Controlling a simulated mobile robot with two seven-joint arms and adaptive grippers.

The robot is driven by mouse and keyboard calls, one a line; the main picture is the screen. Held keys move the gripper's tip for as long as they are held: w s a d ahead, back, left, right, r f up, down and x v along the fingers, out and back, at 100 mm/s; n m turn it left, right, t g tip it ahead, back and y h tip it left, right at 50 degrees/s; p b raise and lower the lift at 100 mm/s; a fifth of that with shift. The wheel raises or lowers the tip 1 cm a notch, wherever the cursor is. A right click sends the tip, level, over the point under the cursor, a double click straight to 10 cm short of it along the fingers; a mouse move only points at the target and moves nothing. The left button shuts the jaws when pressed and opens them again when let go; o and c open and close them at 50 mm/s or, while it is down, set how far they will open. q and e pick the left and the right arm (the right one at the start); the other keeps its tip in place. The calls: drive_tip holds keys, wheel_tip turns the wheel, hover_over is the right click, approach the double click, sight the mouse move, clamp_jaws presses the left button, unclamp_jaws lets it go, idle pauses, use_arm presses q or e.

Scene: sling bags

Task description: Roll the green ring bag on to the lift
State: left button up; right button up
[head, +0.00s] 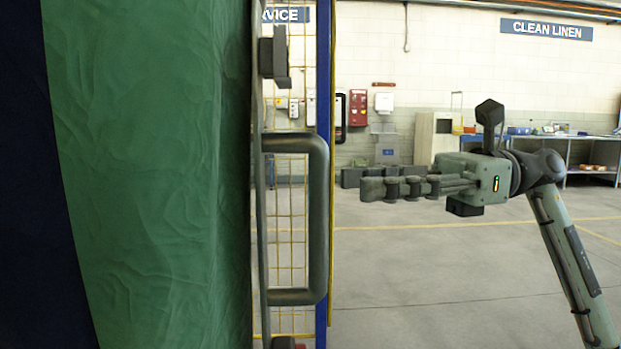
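A large green fabric bag (150,170) fills the left of the head view, very close, with a creased surface. A dark blue stretch of cloth (25,180) borders it at the far left. Its top, bottom and any ring are out of the picture. My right gripper (372,189) is at mid-height right of the bag, level and pointing left, apart from the bag. I see its fingers side-on, so their opening does not show; nothing visible is held. My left gripper is out of view. No lift can be made out for certain.
A grey D-shaped handle (318,220) stands between bag and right gripper, before yellow mesh (290,230) and a blue post (323,60). Open concrete floor (430,270) lies to the right. A bench (590,140) and a cabinet (432,137) stand at the back wall, under a CLEAN LINEN sign (546,29).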

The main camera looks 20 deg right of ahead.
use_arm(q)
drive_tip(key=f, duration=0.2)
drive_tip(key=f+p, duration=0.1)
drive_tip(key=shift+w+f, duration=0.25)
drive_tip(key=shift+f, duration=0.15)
use_arm(e)
drive_tip(key=a, duration=0.6)
drive_tip(key=shift+a, duration=0.25)
drive_tip(key=shift+w, duration=0.1)
clamp_jaws()
